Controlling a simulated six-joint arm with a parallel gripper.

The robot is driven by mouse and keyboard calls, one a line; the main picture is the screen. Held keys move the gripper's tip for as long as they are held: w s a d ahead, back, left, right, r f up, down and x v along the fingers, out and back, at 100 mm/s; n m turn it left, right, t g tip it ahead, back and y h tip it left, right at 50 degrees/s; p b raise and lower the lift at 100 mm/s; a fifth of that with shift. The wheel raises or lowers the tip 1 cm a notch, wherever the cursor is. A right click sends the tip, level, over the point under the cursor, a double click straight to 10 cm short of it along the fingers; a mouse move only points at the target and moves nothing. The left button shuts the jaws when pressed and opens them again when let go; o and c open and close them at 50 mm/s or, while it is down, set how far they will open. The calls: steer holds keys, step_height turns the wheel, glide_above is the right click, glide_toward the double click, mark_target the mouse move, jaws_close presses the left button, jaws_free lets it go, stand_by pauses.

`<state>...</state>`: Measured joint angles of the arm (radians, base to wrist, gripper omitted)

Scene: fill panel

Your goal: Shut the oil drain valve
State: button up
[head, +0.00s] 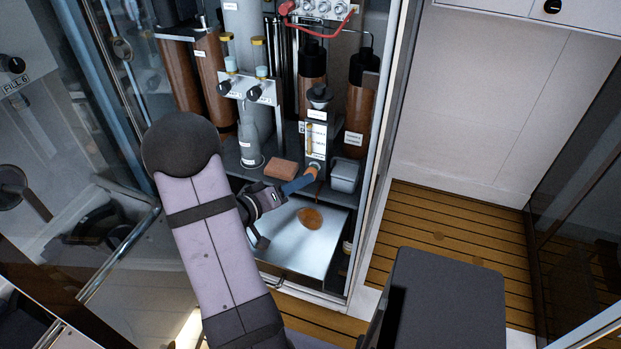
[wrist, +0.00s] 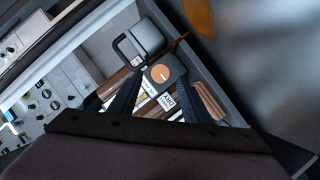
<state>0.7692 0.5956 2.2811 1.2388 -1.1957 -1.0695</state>
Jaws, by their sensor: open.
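The oil drain valve sits low on the front of the labelled filler unit (head: 316,140). In the wrist view its dark square body with a round orange face (wrist: 162,73) lies between my two finger tips. My gripper (head: 298,183) reaches to it from the left in the head view, with its jaws open around or just in front of the valve; contact cannot be told. A thin brown oil stream (head: 319,189) runs down beside the valve. A brown oil puddle (head: 310,218) lies on the metal tray (head: 290,245) below. The valve's handle position is partly hidden by my fingers.
A grey container (head: 345,175) stands just right of the valve, also in the wrist view (wrist: 141,41). Brown cylinders and a cabinet frame (head: 385,130) enclose the space.

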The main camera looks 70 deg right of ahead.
steer(key=shift+b+x, duration=0.6)
steer(key=shift+x, duration=2.55)
steer(key=c, duration=1)
